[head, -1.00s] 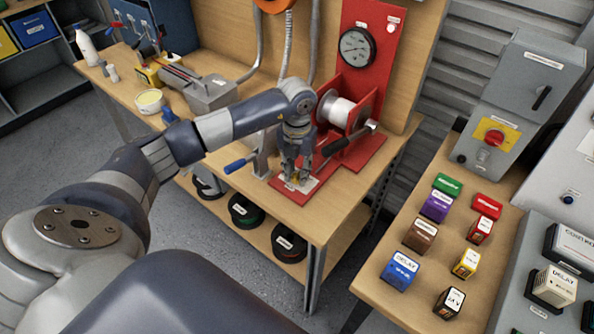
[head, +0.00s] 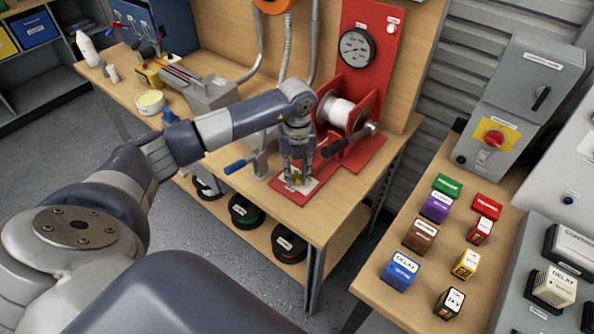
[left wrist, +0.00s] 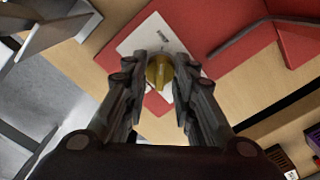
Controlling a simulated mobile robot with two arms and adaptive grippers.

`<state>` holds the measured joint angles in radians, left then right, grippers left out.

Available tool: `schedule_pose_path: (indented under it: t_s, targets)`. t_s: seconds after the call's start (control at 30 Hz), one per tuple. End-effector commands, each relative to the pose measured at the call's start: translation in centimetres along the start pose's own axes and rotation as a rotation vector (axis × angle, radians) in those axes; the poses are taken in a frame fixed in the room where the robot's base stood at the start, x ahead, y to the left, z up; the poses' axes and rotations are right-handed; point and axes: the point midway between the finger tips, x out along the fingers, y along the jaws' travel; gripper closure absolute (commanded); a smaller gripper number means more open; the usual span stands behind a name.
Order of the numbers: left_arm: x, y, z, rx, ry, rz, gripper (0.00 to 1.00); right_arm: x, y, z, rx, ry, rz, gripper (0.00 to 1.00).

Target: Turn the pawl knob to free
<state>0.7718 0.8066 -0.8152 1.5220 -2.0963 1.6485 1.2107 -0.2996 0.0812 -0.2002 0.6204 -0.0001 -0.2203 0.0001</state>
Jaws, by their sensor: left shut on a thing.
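The pawl knob (left wrist: 160,71) is a small yellow-brown knob on a white label plate (left wrist: 136,43) in the left wrist view. The plate sits on the red base of the winch; in the head view it shows at the front of the bench (head: 309,187). My left gripper (head: 297,183) points down over the plate, its fingers on either side of the knob. In the left wrist view my left gripper (left wrist: 161,75) is shut on the knob. The print on the plate is too small to read. My right gripper is not in view.
The red winch with a white drum (head: 340,111) and a black-handled crank (head: 340,144) stands just behind the gripper. A blue-handled lever (head: 238,165) lies to the left. Several coloured blocks sit on the right table (head: 380,291).

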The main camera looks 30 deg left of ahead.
Motion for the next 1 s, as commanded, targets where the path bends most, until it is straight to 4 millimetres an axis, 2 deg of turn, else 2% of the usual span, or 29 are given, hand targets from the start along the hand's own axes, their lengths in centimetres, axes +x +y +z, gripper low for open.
schedule_pose_path:
  t_s: [0.3,0.33,0.4,0.77,0.87,1.0]
  targets:
    - [0.0,0.0,0.1,-0.002,-0.001,0.0,0.99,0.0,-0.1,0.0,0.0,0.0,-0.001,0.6]
    - [0.0,0.0,0.1,-0.002,-0.001,-0.001,0.68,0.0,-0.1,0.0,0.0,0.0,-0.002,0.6]
    - [0.0,0.0,0.1,-0.001,-0.001,0.0,0.53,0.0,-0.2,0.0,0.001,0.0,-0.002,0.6]
    - [-0.2,0.0,0.0,0.0,-0.001,-0.001,0.53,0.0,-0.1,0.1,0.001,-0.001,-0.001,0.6]
    - [-1.1,-0.1,0.1,0.0,-0.002,-0.003,0.53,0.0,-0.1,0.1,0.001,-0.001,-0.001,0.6]
    - [-3.7,-0.1,0.1,0.0,-0.005,-0.003,0.53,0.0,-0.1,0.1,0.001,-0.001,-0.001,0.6]
